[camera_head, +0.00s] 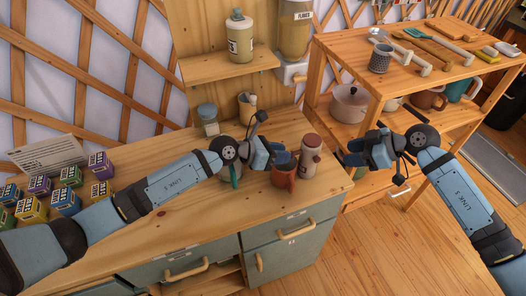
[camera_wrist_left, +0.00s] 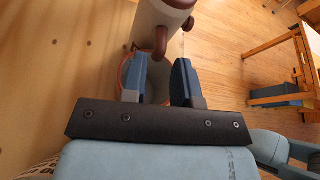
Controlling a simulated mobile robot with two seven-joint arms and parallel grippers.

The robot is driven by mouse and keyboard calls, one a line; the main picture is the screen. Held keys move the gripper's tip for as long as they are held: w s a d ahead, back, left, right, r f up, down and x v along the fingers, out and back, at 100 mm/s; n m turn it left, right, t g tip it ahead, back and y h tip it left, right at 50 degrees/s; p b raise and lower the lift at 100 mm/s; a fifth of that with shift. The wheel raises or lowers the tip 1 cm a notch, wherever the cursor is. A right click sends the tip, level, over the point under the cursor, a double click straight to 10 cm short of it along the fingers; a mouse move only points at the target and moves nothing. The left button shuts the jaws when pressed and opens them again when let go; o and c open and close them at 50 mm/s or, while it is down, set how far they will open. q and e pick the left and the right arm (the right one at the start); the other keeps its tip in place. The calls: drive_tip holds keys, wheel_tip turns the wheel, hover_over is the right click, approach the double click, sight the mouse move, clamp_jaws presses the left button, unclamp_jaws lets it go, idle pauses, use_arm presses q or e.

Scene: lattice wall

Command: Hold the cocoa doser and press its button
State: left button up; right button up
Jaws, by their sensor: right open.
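The cocoa doser appears to be the pale cylinder with a red-brown top (camera_head: 310,152) on the counter; the wrist view shows its pale body and brown parts (camera_wrist_left: 165,14) at the top edge. A terracotta mug (camera_head: 284,178) stands just left of it, and its rim shows behind my left fingers in the wrist view. My left gripper (camera_head: 277,157) is over the mug, close to the doser; its fingers (camera_wrist_left: 160,80) are apart with no object visibly clamped. My right gripper (camera_head: 352,152) is open and empty, right of the doser, beyond the counter's edge.
Coloured boxes (camera_head: 66,200) stand on the counter at left. A glass jar (camera_head: 208,117) and small jug (camera_head: 247,106) stand behind my left arm. A wall shelf (camera_head: 228,67) holds a canister. A wooden rack (camera_head: 330,85) with utensils, mugs and a pot stands at right.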

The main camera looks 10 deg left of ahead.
sight(303, 159)
use_arm(q)
drive_tip(key=shift+x, duration=1.5)
clamp_jaws()
use_arm(e)
drive_tip(key=shift+c, duration=0.4)
clamp_jaws()
idle(1.1)
